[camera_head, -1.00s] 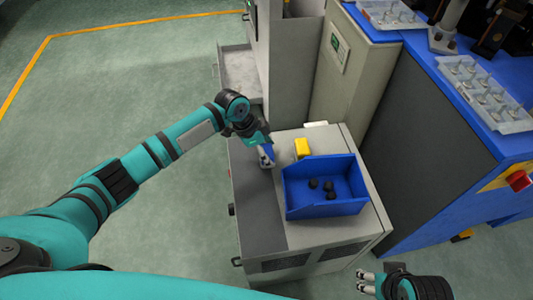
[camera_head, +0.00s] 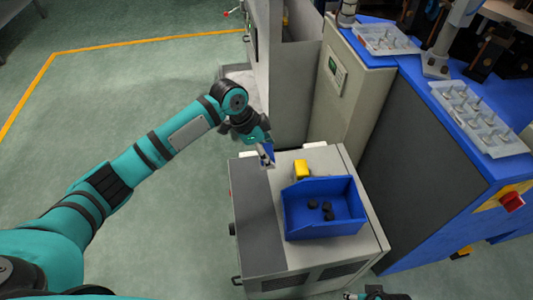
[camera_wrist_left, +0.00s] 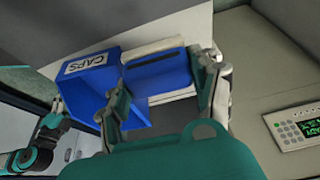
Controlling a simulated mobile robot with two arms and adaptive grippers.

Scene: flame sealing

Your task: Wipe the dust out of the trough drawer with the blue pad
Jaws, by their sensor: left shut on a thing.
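My left gripper (camera_head: 266,158) is shut on the blue pad (camera_wrist_left: 158,72), which shows between its fingers in the left wrist view. In the head view the gripper points down above the far left corner of the grey cabinet (camera_head: 255,225). The pad's underside is hidden. The trough drawer (camera_head: 238,78) seems to be the pale open tray low on the machine, beyond my left arm and partly covered by it. Dust in it cannot be made out. My right gripper (camera_head: 375,295) barely shows at the bottom edge, and its fingers cannot be read.
A grey-green machine with a keypad (camera_head: 338,72) stands behind. The floor at left is clear.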

